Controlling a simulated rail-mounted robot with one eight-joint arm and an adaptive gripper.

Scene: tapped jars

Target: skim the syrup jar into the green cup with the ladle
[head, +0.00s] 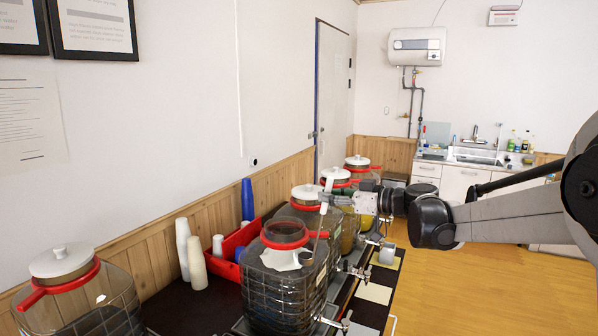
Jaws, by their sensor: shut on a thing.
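My gripper (338,198) is over the row of jars, shut on the upper part of a thin, upright handle, apparently the ladle (320,228). The handle slants down to the near open jar (285,290); the bowl of the ladle cannot be made out. This jar has dark contents, a red rim and no lid on top. A white piece (283,259) shows just below its rim; I cannot tell what it is. No label tells which jar holds the syrup. I cannot make out a green cup.
Lidded jars (306,205) stand close behind, and another (65,285) at the front left. A red tray (232,245), white cup stacks (184,248) and a blue cup stack (247,200) line the wall side. Metal taps (345,322) jut out at the right.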

